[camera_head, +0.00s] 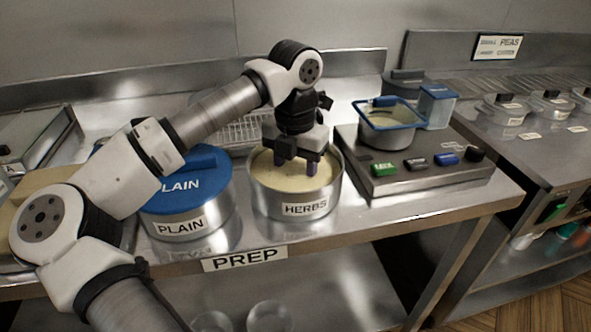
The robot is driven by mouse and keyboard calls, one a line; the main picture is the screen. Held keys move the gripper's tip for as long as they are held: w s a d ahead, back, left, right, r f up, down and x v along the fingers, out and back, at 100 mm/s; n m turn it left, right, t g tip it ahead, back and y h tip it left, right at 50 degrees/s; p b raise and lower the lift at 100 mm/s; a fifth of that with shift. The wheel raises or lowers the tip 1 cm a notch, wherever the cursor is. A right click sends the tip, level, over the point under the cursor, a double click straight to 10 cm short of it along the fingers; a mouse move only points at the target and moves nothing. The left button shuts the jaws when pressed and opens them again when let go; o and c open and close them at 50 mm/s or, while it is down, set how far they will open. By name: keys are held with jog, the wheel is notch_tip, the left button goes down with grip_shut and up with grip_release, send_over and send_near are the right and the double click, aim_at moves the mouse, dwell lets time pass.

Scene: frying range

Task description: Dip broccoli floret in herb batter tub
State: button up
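The herb batter tub (306,209) is a round metal tub labelled HERBS, standing uncovered on the steel prep counter. Pale yellow-green batter (323,176) fills it almost to the rim. My gripper (296,167) points straight down over the tub, inside its rim. Its two dark fingers stand apart, and their tips are at or just in the batter surface. I see no broccoli floret in this view. Whether one is between the fingertips or under the batter is hidden.
A tub labelled PLAIN (180,223) with a blue lid stands close left of the herb tub. A fryer unit (415,181) with a blue-rimmed pot (388,132) and coloured buttons is to the right. My arm crosses the left side, over the PLAIN tub.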

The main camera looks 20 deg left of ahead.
aim_at(296, 176)
dwell(0.4)
jog(key=shift+a+b, duration=0.3)
jog(key=shift+d, duration=0.6)
jog(key=shift+a, duration=0.6)
jog(key=shift+d+b, duration=0.3)
jog(key=shift+b, duration=0.05)
notch_tip(296, 176, up, 10)
jog(key=p, duration=0.7)
jog(key=shift+r, duration=0.2)
dwell(0.9)
